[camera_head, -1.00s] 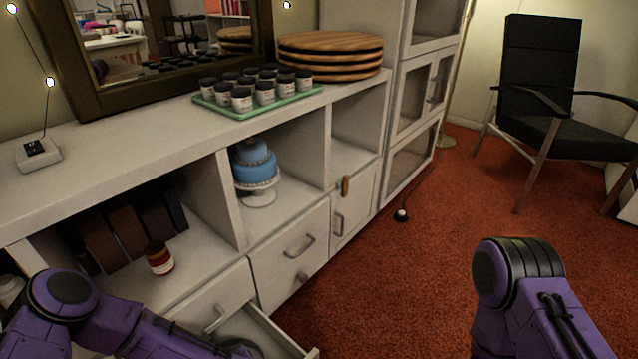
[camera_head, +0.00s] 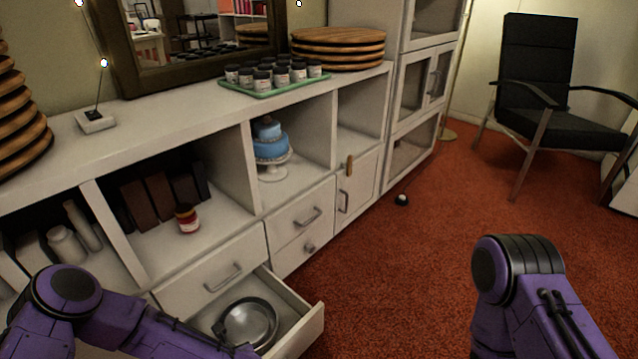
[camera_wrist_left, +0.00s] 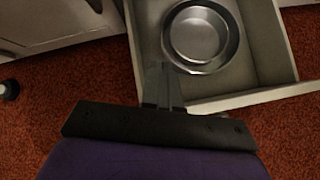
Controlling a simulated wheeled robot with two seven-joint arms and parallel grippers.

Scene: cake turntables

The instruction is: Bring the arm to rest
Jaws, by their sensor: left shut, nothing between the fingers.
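My left arm comes in at the lower left of the head view, and its gripper is out of that frame. In the left wrist view my left gripper (camera_wrist_left: 163,88) is shut and empty. Its fingertips point at an open drawer (camera_wrist_left: 268,62), overlapping the drawer's front-left part in the picture. The drawer also shows in the head view (camera_head: 306,327). A round metal pan (camera_wrist_left: 196,36) lies in the drawer, apart from the fingers as far as I can tell; it also shows in the head view (camera_head: 250,324). My right arm shows at the lower right, its gripper out of view.
A white cabinet (camera_head: 200,104) carries a green tray (camera_head: 275,87) of small jars and stacked wooden boards (camera_head: 325,48). A blue cake (camera_head: 270,143) on a stand and a red jar (camera_head: 187,219) sit in its compartments. A black chair (camera_head: 543,75) stands right.

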